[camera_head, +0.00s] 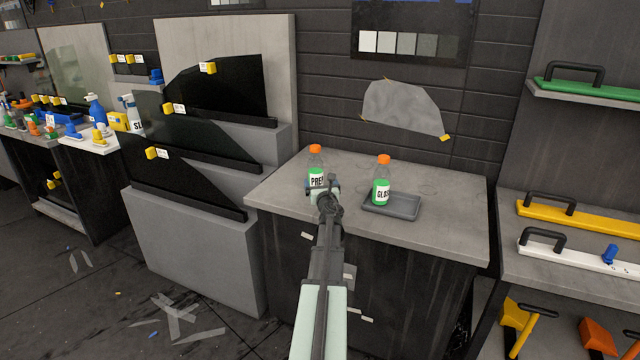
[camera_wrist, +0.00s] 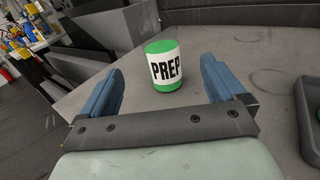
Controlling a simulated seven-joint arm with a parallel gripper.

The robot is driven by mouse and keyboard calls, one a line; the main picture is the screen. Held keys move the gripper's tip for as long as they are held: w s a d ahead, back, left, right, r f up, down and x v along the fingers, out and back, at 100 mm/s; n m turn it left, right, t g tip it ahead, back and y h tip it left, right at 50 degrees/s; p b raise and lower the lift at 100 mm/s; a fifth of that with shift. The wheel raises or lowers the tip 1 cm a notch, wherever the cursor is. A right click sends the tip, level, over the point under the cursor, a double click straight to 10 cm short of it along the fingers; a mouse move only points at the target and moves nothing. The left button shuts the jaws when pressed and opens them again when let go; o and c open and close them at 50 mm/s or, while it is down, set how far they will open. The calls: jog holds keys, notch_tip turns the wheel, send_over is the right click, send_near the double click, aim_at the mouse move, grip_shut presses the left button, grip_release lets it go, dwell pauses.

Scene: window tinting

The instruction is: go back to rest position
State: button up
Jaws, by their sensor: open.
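My gripper (camera_wrist: 161,92) is open, with its two blue fingers apart and nothing between the tips. In the head view my gripper (camera_head: 325,188) is over the front left part of the grey counter. The green PREP bottle (camera_wrist: 163,68) with an orange cap stands upright on the counter just beyond the fingers. In the head view the PREP bottle (camera_head: 316,172) is partly hidden behind my gripper. A second green bottle labelled GLOSS or similar (camera_head: 381,188) stands upright on a dark grey tray (camera_head: 405,208) to the right.
The counter (camera_head: 448,215) has bare room at its right and back. Dark tinted panels (camera_head: 225,95) lean on a stepped grey stand at left. Long tools with black handles (camera_head: 580,212) lie on shelves at right. Film scraps (camera_head: 180,312) lie on the floor.

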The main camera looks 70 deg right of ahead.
dwell(0.3)
